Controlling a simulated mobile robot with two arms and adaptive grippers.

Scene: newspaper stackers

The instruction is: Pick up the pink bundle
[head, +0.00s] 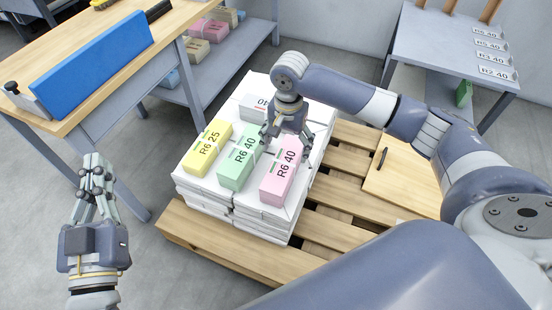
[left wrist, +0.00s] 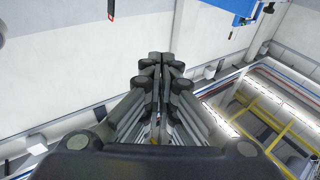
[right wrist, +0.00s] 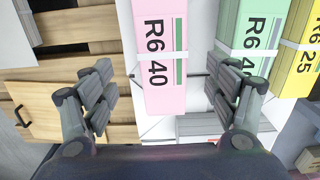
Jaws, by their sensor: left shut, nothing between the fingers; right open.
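The pink bundle (head: 279,180), marked R6 40, lies on top of a white stack (head: 210,206) on a wooden pallet. My right gripper (head: 288,143) is above the stack near the far end of the pink bundle. In the right wrist view the pink bundle (right wrist: 160,55) shows between the two open fingers of my right gripper (right wrist: 160,95), with space on both sides. My left gripper (head: 97,165) is shut and empty, off to the left over the floor. In the left wrist view its fingers (left wrist: 160,65) are together, pointing toward a wall.
A green bundle (head: 239,160) and a yellow bundle (head: 207,148) lie left of the pink one; a grey-white bundle (head: 255,104) lies behind. A workbench (head: 60,100) with a blue panel stands left.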

